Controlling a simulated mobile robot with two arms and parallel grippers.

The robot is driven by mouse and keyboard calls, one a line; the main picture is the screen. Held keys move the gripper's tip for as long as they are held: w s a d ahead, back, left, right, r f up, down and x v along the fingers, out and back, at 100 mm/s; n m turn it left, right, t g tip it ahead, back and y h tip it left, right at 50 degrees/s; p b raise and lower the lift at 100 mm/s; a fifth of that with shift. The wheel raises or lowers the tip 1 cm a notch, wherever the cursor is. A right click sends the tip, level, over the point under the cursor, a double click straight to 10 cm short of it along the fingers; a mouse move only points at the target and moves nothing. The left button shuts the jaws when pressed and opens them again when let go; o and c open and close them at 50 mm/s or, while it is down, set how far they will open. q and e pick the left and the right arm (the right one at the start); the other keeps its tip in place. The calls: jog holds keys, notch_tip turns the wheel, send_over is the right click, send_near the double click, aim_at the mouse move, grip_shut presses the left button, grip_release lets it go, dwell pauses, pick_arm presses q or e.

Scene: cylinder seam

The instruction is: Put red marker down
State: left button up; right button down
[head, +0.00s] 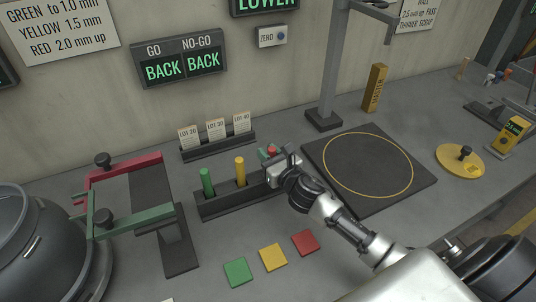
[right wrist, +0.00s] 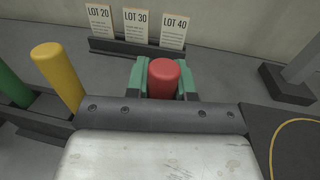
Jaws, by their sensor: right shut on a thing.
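The red marker (right wrist: 163,78) stands upright between the green-tipped fingers of my right gripper (right wrist: 161,82). In the head view the red marker (head: 271,151) shows only as a small red top, with my right gripper (head: 270,153) around it at the right end of the dark marker rack (head: 218,206). The green marker (head: 207,182) and yellow marker (head: 240,171) stand upright in the rack to the left. The gripper hides the red marker's lower end, so I cannot tell whether it sits in the rack. My left gripper is not in view.
A lot-card holder (head: 220,147) stands behind the rack. Green (head: 237,272), yellow (head: 273,257) and red (head: 305,242) squares lie in front. A black plate with a yellow ring (head: 412,192) and a stand (head: 323,122) are to the right; a red-and-green gauge frame (head: 136,217) is left.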

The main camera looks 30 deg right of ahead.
jog(key=c, duration=1.4)
grip_release()
jog(key=shift+f, duration=0.15)
jog(key=o, duration=0.4)
jog(key=shift+o, duration=0.2)
jog(key=shift+r, duration=0.25)
jog(key=shift+s+f, duration=0.15)
jog(key=shift+s, duration=0.2)
jog(key=s+d+b, duration=0.1)
jog(key=s, duration=1)
jog(key=shift+s+b, duration=0.15)
jog(key=shift+b, duration=0.25)
